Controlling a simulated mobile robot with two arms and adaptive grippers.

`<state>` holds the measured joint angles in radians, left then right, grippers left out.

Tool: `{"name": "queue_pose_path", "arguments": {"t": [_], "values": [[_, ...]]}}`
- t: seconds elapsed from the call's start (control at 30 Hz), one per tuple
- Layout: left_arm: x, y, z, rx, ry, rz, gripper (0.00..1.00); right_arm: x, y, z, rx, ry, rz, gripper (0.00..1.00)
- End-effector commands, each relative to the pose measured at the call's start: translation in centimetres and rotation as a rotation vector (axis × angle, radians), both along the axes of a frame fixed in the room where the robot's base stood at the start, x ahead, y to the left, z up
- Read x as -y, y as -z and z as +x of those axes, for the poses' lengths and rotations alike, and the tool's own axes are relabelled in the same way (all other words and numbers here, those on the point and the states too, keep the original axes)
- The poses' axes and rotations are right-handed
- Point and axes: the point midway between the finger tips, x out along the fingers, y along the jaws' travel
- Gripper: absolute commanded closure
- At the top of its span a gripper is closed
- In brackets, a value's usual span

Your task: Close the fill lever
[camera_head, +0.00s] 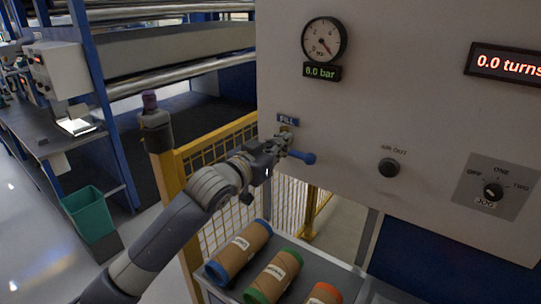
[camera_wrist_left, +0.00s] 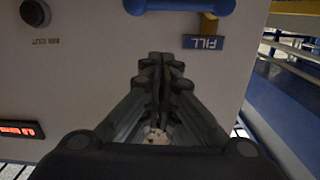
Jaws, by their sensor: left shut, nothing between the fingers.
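The fill lever is a blue handle (camera_head: 303,157) on the white panel, below a small blue FILL label (camera_head: 288,120). In the head view it sticks out to the right, close to horizontal, from behind my gripper. My left gripper (camera_head: 286,146) is at the lever's pivot end and hides part of it. In the left wrist view the blue lever (camera_wrist_left: 180,5) lies across the top edge, partly cut off, beyond my left gripper's fingertips (camera_wrist_left: 160,58). The fingers are shut and empty. I cannot tell whether they touch the lever. My right gripper is not in view.
The panel carries a pressure gauge (camera_head: 324,39) reading 6.0 bar on its display, an AIR OUT button (camera_head: 389,167) and a rotary switch (camera_head: 493,191). A yellow fence (camera_head: 219,143) stands behind my left arm.

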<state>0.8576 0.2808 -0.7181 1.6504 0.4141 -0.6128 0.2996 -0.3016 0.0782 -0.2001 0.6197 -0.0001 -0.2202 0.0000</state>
Motion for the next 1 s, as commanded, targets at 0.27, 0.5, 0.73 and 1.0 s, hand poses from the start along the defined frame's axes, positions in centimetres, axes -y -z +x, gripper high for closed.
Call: {"name": "queue_pose_path", "arguments": {"t": [0.27,0.5,0.73,1.0], "values": [[-2.1,0.0,-2.9,0.001,0.0,-0.001,1.0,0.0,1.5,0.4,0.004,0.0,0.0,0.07],[-2.6,-0.2,-3.6,-0.001,0.0,-0.001,1.0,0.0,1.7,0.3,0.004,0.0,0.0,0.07],[-2.6,-0.3,-3.6,-0.001,0.0,-0.001,1.0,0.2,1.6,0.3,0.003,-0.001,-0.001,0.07],[-3.3,5.0,-5.4,-0.092,-0.028,0.022,1.0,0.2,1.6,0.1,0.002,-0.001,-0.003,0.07]]}}
